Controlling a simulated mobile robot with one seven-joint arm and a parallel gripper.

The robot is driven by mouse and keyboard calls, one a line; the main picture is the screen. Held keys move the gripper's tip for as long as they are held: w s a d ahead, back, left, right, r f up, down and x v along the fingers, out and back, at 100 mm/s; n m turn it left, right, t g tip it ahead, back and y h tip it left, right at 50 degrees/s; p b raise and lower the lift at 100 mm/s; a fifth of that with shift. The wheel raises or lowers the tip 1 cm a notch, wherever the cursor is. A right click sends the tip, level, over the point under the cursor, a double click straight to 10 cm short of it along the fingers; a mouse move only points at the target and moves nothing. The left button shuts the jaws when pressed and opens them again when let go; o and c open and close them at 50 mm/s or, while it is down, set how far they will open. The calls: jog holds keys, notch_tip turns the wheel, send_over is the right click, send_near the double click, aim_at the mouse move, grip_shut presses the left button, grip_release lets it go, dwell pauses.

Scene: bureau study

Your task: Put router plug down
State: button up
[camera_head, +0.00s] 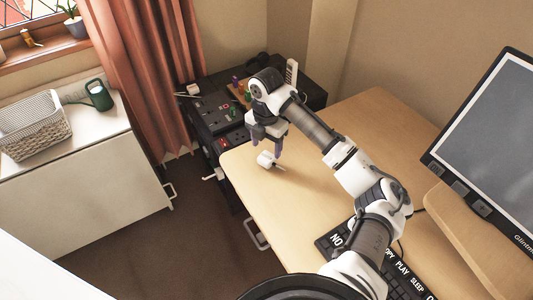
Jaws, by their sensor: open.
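A small white plug (267,159) with a dark prong end is at the left end of the wooden desk (310,185), and seems to rest on its top. My gripper (268,148) is open and points down right above the plug. Its fingertips are very close to the plug; I cannot tell whether they touch it. My arm reaches over the desk from the lower right.
A dark cabinet (207,121) with small items stands behind the desk's left end, with a power strip (228,141) at its front. A keyboard (405,282) and monitor (495,140) are at the right. The desk's middle is clear.

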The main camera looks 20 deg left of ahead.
aim_at(266, 157)
notch_tip(266, 157, up, 8)
jog(key=shift+b, duration=0.45)
